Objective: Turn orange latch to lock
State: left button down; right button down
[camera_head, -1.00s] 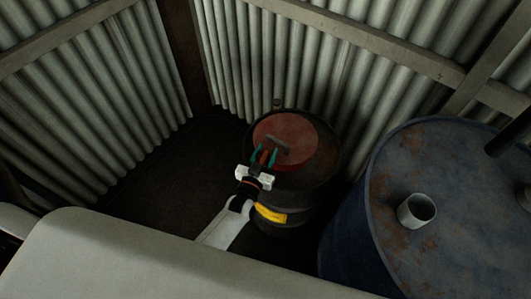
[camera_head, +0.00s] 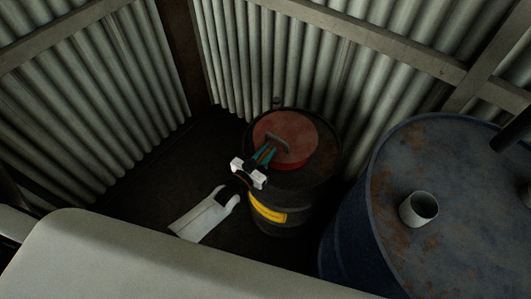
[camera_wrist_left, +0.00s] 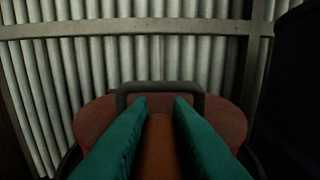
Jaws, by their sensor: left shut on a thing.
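The orange latch (camera_wrist_left: 158,150) lies between the two green fingers of my left gripper in the left wrist view. It points toward the dark handle on a round red lid (camera_head: 300,133), which sits on a dark barrel (camera_head: 318,178). In the head view my left gripper (camera_head: 265,154) reaches over the near left edge of the lid, with its fingers close together. It is shut on the latch, which the fingers mostly hide in the head view. The dark handle (camera_wrist_left: 160,87) stands just beyond the fingertips. My right gripper is in neither view.
A large rusty blue drum (camera_head: 450,190) with a grey cup-like pipe (camera_head: 418,209) on top stands close on the right. Corrugated metal walls (camera_head: 100,90) stand behind and left. The dark floor left of the barrel is clear.

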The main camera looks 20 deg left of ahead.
pick_arm(q)
jog(key=shift+r, duration=0.1)
jog(key=c, duration=1.3)
grip_release()
jog(key=v, duration=1.2)
jog(key=shift+a, duration=0.1)
